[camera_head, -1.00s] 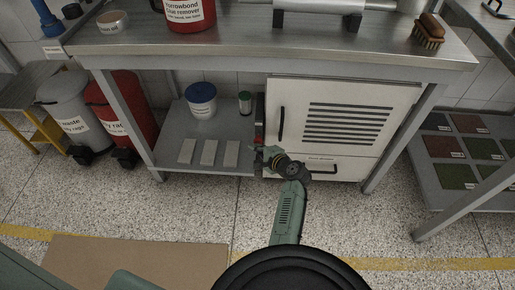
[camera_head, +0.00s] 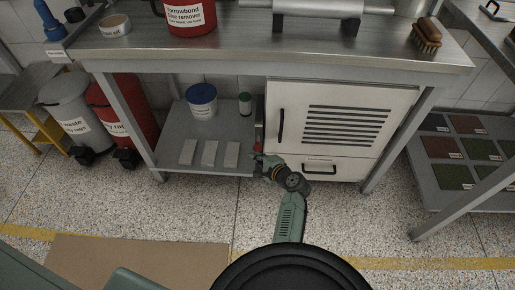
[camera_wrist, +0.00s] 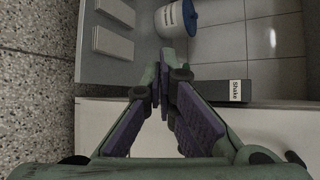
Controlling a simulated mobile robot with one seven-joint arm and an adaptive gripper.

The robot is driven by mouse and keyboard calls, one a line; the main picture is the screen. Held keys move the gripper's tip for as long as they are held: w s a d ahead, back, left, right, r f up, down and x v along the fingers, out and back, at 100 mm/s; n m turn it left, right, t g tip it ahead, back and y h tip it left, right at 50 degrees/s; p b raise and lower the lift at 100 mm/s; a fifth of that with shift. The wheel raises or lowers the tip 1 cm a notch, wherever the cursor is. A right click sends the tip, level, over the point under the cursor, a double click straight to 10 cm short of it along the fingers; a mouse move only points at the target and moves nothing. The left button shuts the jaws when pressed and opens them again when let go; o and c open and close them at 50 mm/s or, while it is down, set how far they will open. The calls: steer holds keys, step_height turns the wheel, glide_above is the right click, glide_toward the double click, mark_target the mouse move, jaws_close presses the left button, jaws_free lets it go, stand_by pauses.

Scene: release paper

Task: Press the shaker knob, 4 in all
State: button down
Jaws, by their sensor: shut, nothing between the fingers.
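A white cabinet (camera_head: 345,90) with a louvred front stands on the lower shelf under the bench. A dark narrow box (camera_wrist: 215,91) labelled "Shake" shows beside the cabinet's pale wall in the wrist view. I cannot make out the knob for certain; a small red spot (camera_head: 258,146) shows by the cabinet's left edge in the head view. My gripper (camera_head: 257,158) is low at the cabinet's left front corner. In the wrist view my gripper (camera_wrist: 165,58) has its fingertips together and empty, left of the dark box. Contact cannot be told.
A white tub with a blue lid (camera_head: 202,100), a green-lidded container (camera_head: 245,104) and several pale blocks (camera_head: 209,153) sit on the lower shelf (camera_head: 180,125). Red and grey bins (camera_head: 72,115) stand at left. A table leg (camera_head: 130,125) is left of the shelf.

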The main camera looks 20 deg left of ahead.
steer(key=shift+s, duration=0.25)
steer(key=s, duration=0.1)
steer(key=s+d+p, duration=0.1)
steer(key=s, duration=0.1)
steer(key=s+p, duration=0.1)
steer(key=shift+s+d, duration=0.25)
steer(key=shift+s, duration=0.15)
steer(key=shift+f, duration=0.1)
stand_by(1.9)
